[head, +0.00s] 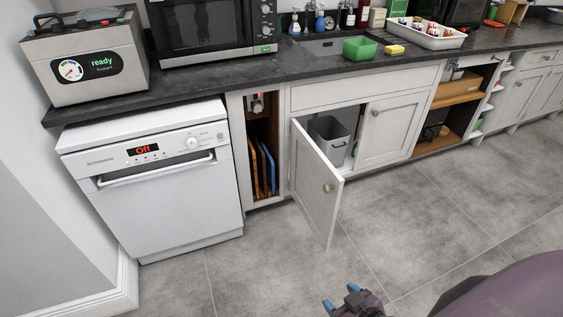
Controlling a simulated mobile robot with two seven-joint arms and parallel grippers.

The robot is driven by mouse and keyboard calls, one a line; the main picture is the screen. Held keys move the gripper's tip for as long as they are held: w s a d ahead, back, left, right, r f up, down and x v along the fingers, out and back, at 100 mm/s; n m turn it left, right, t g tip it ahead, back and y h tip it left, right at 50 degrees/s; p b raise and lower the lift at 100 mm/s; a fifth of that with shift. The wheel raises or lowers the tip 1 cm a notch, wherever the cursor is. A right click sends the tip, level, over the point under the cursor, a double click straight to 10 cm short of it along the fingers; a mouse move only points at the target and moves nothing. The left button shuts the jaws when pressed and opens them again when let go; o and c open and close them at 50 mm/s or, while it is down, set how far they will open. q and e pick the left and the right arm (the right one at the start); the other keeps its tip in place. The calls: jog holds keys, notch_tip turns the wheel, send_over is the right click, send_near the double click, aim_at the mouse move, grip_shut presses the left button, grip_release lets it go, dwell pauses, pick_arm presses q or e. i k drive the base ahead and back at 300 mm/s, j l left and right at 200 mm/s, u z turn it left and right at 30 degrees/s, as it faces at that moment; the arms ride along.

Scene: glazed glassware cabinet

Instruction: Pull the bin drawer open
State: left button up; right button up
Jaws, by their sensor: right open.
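A grey bin (329,141) stands inside the cabinet under the sink. The door hides part of the cabinet opening and the bin's lower left. The right door (388,131) is closed. No drawer handle or runner can be made out at the bin. My right gripper (341,297) is at the bottom of the view, open and empty. It is in front of the open door, well apart from it and from the bin. My left gripper is not in view.
A white dishwasher (167,194) stands at the left, next to a narrow niche with upright boards (262,170). Open shelves (457,92) are right of the sink cabinet. The open door juts into the room. The grey tiled floor (440,215) is clear.

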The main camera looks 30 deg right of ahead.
aim_at(331, 136)
jog(key=z, duration=1.3)
jog(key=i+u, duration=0.1)
jog(key=u, duration=0.55)
jog(key=i+l+u, duration=0.2)
jog(key=u, duration=0.2)
jog(key=i+l+u, duration=0.15)
jog(key=l+u, duration=0.2)
jog(key=i+l+u, duration=0.1)
jog(key=l, duration=0.2)
jog(key=i+l, duration=0.1)
jog(key=l, duration=0.2)
jog(key=l+u, duration=0.15)
jog(key=l, duration=0.15)
jog(key=i+l, duration=0.1)
jog(key=l, duration=0.25)
jog(key=i+l, duration=0.15)
jog(key=l, duration=0.15)
jog(key=i+l, duration=0.1)
jog(key=l, duration=0.25)
